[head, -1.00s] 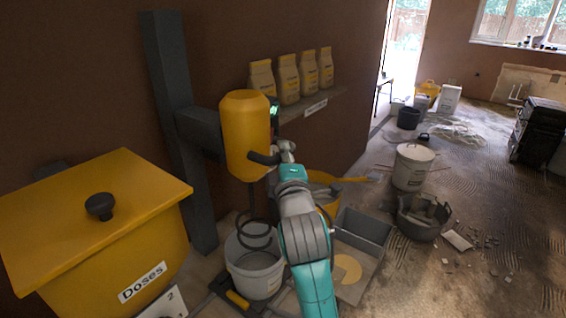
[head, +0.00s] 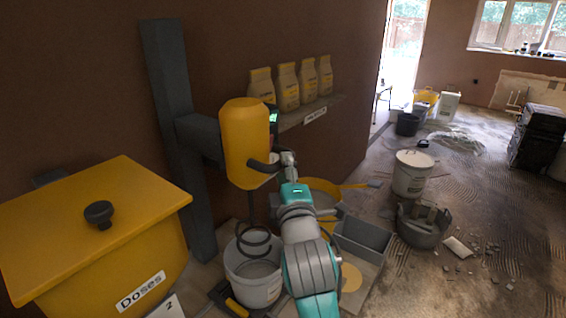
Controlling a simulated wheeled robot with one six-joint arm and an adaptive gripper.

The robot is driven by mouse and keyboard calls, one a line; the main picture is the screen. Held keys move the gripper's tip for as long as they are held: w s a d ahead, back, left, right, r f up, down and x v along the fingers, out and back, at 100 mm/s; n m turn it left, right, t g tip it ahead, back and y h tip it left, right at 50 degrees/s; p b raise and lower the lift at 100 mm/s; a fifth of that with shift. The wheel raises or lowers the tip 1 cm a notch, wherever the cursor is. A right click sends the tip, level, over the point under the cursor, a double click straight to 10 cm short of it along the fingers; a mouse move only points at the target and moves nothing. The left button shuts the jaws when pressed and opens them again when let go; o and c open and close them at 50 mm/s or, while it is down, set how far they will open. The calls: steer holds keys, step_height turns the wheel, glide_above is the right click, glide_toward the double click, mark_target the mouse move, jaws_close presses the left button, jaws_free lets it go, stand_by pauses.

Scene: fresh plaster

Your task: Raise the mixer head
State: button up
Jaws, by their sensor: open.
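The mixer head (head: 245,143) is a yellow cylinder on a grey arm from a dark upright post (head: 175,120). A dark handle (head: 262,167) sticks out from its lower right side. Its spiral whisk (head: 254,240) hangs below, at the mouth of a white bucket (head: 253,284), with its lower end partly down in it. My gripper (head: 287,160) is open, just right of the handle's end. I cannot tell whether it touches the handle. My teal and grey wrist hides part of the area behind it.
A yellow lidded bin (head: 95,235) labelled Doses stands at the left. Several bags (head: 288,87) stand on a wall shelf (head: 335,103). A yellow tub (head: 322,187), grey trough (head: 362,238), white bucket (head: 413,172) and rubble bucket (head: 422,225) stand to the right.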

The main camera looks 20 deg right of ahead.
steer(key=v, duration=0.8)
steer(key=shift+s+r, duration=0.1)
steer(key=s+f+m+g+y, duration=0.1)
steer(key=s+f+m+y, duration=0.1)
steer(key=s+f, duration=0.8)
steer(key=s+f+m+g+y, duration=0.1)
steer(key=s+f+m, duration=0.3)
steer(key=f, duration=1)
steer(key=s+d+f+m+g, duration=0.1)
steer(key=s+f+m, duration=0.2)
steer(key=s, duration=1)
steer(key=s+d+f+m+g, duration=0.1)
steer(key=s+f+m, duration=0.2)
steer(key=s, duration=1.1)
steer(key=shift+s+f+m+g, duration=0.2)
steer(key=shift+m+g, duration=0.1)
steer(key=shift+m, duration=0.9)
